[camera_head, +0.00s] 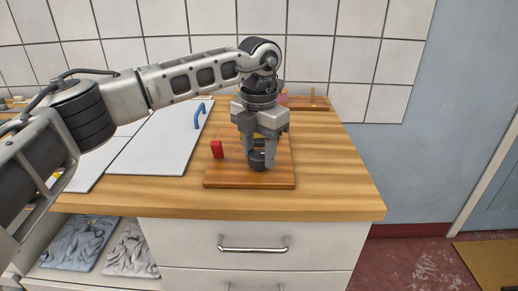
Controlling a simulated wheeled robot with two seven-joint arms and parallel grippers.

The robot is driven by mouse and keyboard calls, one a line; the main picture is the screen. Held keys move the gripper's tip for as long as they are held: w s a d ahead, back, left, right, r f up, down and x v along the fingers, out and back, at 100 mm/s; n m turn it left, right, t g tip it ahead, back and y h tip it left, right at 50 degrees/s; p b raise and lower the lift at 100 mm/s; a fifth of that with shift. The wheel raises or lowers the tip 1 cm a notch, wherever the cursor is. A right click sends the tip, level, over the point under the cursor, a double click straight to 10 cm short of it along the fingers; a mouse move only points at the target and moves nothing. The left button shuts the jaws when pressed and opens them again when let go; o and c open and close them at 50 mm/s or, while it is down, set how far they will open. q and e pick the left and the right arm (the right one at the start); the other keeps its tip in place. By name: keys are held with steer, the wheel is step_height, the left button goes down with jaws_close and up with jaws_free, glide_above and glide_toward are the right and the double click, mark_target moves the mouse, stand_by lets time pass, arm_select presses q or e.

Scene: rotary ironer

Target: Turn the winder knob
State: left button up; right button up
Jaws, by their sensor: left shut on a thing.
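A wooden board (222,181) lies on the countertop near its front edge. A dark round knob (257,161) stands on the board, and I take it to be the winder knob. My left gripper (261,159) points straight down over the board, with its fingers shut on the knob and partly covering it. A bit of yellow (260,136) shows behind the fingers. My right gripper is not in view.
A white panel with a blue handle (199,116) lies to the left. A smaller wooden piece with a peg (314,100) and a pink item (283,97) sit behind. The countertop (340,185) is clear to the right. Drawers (252,244) and folded cloths (82,243) are below.

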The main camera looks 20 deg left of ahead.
mark_target(259, 154)
arm_select(q)
steer(key=shift+n, duration=1.2)
steer(key=o, duration=1)
steer(key=shift+c, duration=0.2)
step_height(259, 154, up, 16)
steer(key=shift+p, duration=0.3)
